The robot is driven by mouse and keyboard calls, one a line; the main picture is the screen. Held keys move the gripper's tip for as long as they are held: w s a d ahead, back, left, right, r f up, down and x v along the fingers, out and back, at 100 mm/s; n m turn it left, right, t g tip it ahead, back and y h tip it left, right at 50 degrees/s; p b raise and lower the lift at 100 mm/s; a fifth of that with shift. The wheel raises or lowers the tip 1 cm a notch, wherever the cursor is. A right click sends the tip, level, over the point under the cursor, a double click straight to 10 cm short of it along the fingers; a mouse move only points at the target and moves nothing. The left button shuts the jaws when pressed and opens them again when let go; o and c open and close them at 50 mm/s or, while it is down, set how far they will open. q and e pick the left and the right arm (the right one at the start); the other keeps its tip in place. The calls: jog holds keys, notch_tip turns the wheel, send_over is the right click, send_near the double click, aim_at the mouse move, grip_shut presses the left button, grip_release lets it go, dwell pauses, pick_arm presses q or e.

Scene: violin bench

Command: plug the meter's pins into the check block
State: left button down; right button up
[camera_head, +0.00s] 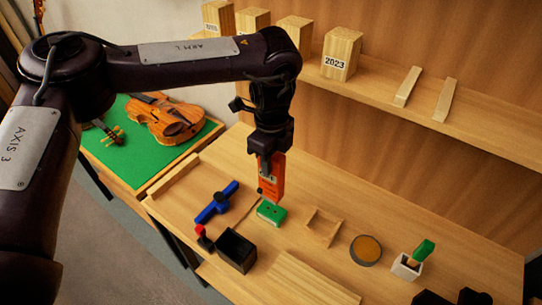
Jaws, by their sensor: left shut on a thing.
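My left gripper (265,160) is shut on the orange meter (273,182) and holds it upright over the bench. The green check block (271,213) lies on the wooden bench directly below the meter. The meter's lower end appears at the back edge of the block's top. The pins cannot be made out, and I cannot tell whether they touch or enter the block. Dark parts at the bottom right edge may belong to my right gripper (452,298); its jaws are not clear.
A wooden cradle (323,227), round tin (365,250) and white holder (406,267) stand right. A violin (166,118) lies on green cloth.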

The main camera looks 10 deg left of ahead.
pick_arm(q)
jog(key=shift+w, duration=0.1)
jog(key=shift+w+f, duration=0.15)
jog(key=shift+f, duration=0.5)
jog(key=shift+f+b, duration=0.25)
jog(key=shift+b, duration=0.1)
jog(key=shift+f+b, duration=0.35)
jog(key=shift+f, duration=0.75)
pick_arm(e)
jog(key=shift+w+f, duration=0.95)
jog(key=shift+w, duration=0.2)
jog(key=shift+a+r, duration=0.25)
jog(key=shift+r, duration=0.05)
pick_arm(q)
jog(key=shift+f+b, duration=0.65)
jog(key=shift+f, duration=0.55)
pick_arm(e)
jog(key=shift+d+f, duration=0.15)
jog(key=shift+f, duration=0.5)
